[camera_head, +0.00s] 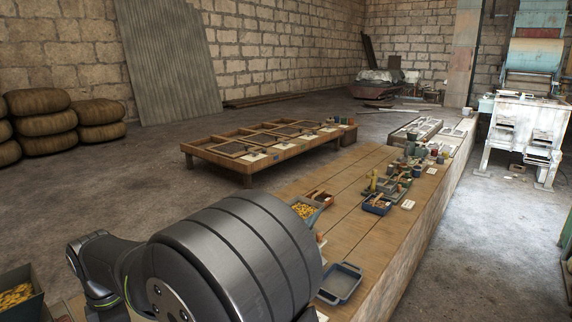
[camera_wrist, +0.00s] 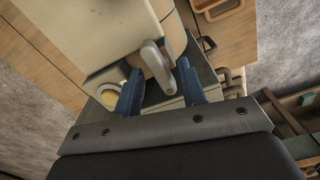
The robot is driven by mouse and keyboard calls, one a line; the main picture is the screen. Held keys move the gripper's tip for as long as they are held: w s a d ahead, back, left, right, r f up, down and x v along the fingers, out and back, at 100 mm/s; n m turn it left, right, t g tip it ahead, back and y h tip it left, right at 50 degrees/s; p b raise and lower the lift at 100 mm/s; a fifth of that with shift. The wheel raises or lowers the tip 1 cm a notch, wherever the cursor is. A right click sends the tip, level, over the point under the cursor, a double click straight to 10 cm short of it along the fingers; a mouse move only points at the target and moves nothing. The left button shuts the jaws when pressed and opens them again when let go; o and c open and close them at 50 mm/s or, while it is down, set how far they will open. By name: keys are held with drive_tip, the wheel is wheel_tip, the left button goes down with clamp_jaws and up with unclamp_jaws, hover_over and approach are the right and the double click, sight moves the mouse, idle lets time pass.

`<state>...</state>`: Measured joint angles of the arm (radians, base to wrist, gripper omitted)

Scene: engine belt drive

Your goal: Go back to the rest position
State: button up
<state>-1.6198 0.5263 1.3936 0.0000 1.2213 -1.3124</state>
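In the wrist view my gripper (camera_wrist: 160,82) shows two blue fingers standing well apart. A grey lever with a rounded end (camera_wrist: 157,62) shows between the fingers, below a pale beige block (camera_wrist: 95,30). Space shows on both sides of the lever, and I see no grip on it. I cannot tell whether a finger touches it. A round yellowish part (camera_wrist: 118,101) sits beside the left finger, partly hidden by it. In the head view my gripper is not visible; my large dark arm link fills the lower middle.
In the head view a long wooden bench (camera_head: 345,205) carries a blue tray (camera_head: 340,283), a bin of yellow pieces (camera_head: 305,209) and several small parts. A low wooden table (camera_head: 247,168) stands behind. Stacked sacks (camera_head: 45,123) are at left. Open floor (camera_head: 130,185) lies between.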

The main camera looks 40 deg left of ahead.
drive_tip(key=m, duration=0.7)
idle(0.4)
drive_tip(key=shift+r, duration=0.1)
idle(0.4)
